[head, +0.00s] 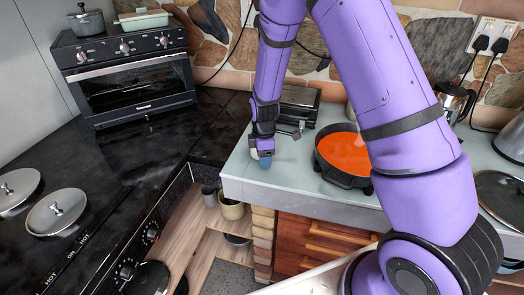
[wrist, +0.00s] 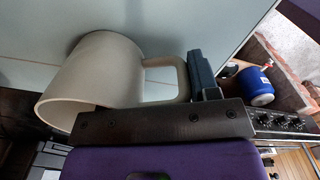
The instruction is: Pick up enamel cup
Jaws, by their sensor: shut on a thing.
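The enamel cup (wrist: 92,80) is cream and fills the left of the wrist view. Its open rim faces the lower left and its handle (wrist: 165,72) points right. My gripper (head: 264,158) is at the left end of the pale counter in the head view. In the wrist view a blue-grey finger (wrist: 203,76) lies against the outer side of the handle; the other finger is hidden. My gripper is shut on the cup at its handle. In the head view only a small pale patch beside the fingers shows, and I cannot tell whether the cup touches the counter.
An orange-filled black pan (head: 343,152) stands right of my gripper on the pale counter (head: 290,180). A dark metal appliance (head: 300,103) stands behind. Lower shelves hold pots (head: 231,208). A black hob counter (head: 110,165) with an oven (head: 125,75) lies left.

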